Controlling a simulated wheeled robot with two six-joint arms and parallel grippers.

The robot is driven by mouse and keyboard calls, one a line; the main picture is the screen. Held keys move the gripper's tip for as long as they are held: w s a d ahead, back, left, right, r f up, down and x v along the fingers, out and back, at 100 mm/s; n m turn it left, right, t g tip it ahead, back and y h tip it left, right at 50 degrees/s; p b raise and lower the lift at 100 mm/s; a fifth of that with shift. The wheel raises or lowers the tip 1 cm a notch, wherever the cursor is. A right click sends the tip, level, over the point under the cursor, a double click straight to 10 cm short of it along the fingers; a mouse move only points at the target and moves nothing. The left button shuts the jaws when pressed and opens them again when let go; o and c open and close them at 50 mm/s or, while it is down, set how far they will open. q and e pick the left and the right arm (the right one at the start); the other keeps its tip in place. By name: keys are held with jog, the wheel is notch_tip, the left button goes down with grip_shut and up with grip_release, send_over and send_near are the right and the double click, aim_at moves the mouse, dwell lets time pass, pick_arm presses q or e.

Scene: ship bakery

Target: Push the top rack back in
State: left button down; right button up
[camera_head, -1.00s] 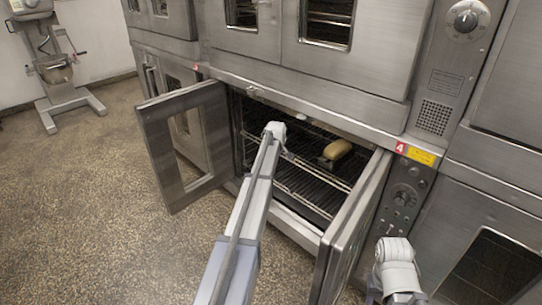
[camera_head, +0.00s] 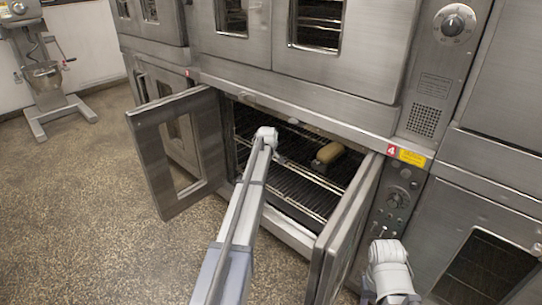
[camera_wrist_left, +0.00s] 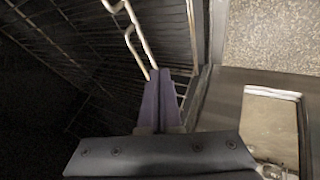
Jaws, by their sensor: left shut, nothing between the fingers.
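The top rack (camera_head: 309,177) is a wire shelf inside the open lower oven, with a loaf-like item (camera_head: 328,154) on it toward the back. My left arm reaches through the oven opening; its gripper is hard to make out in the head view. In the left wrist view my left gripper (camera_wrist_left: 161,78) is shut and empty, its fingertips close to a pale wire rail (camera_wrist_left: 138,40) of a rack. I cannot tell whether they touch. My right arm shows at the bottom right of the head view; its gripper is not visible.
The left oven door (camera_head: 180,150) stands open to the left, and the right door (camera_head: 345,235) stands open beside my arm. A control panel (camera_head: 396,197) is right of the opening. A floor mixer (camera_head: 45,80) stands far left. The floor at left is clear.

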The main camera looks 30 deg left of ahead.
pick_arm(q)
jog(key=s+a+f+p+v, duration=0.1)
jog(key=s+p+v, duration=0.1)
jog(key=p+v, duration=0.6)
jog(key=v, duration=0.3)
jog(key=shift+s, duration=0.2)
jog(key=shift+s, duration=0.1)
